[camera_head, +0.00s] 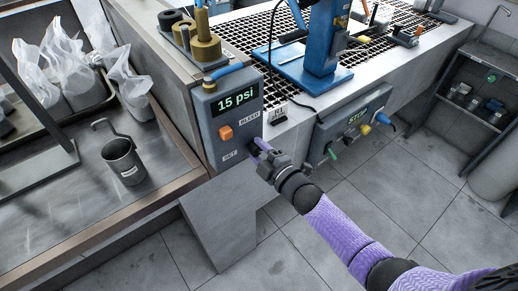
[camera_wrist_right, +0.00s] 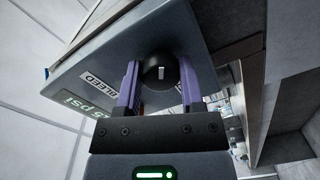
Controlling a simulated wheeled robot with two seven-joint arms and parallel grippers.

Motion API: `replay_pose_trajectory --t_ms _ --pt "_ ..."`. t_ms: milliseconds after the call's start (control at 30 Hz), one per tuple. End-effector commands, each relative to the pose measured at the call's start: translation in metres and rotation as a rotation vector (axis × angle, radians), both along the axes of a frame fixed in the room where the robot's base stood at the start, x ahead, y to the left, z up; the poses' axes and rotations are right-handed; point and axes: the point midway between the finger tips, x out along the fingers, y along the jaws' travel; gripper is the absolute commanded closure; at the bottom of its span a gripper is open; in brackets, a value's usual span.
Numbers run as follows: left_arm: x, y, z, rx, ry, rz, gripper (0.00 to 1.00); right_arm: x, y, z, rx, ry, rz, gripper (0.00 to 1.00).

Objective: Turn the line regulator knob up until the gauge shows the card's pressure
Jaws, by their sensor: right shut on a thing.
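The regulator box (camera_head: 213,130) stands at the corner of the bench, and its gauge display (camera_head: 237,102) reads 15 psi. The regulator knob (camera_wrist_right: 160,72) is round and black with a white mark on its face. My right gripper (camera_head: 259,147) reaches the box's front face near the SET label (camera_head: 230,155). In the right wrist view, my right gripper's purple fingers (camera_wrist_right: 160,78) sit on either side of the knob, shut on it. In the head view the knob is mostly hidden by the fingers. My left gripper is out of view.
An orange button (camera_head: 226,133) sits on the box near the BLEED label (camera_head: 249,115). A metal mug (camera_head: 122,160) and plastic bags stand on the left bench. The floor in front is clear.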

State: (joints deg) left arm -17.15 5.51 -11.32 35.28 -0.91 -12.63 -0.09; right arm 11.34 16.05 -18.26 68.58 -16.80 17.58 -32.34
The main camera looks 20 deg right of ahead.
Motion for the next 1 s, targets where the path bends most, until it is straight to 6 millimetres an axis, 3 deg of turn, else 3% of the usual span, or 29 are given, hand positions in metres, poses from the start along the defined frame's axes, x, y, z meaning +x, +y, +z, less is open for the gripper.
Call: replay_pose_trajectory --t_ms 600,1000 --pt "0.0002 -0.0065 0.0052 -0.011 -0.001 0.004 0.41 -0.0005 0.0000 -0.0018 0.507 0.188 -0.001 1.00" --pt "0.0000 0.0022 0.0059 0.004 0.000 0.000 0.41 -0.0006 0.0001 -0.0024 0.686 0.253 -0.002 1.00"
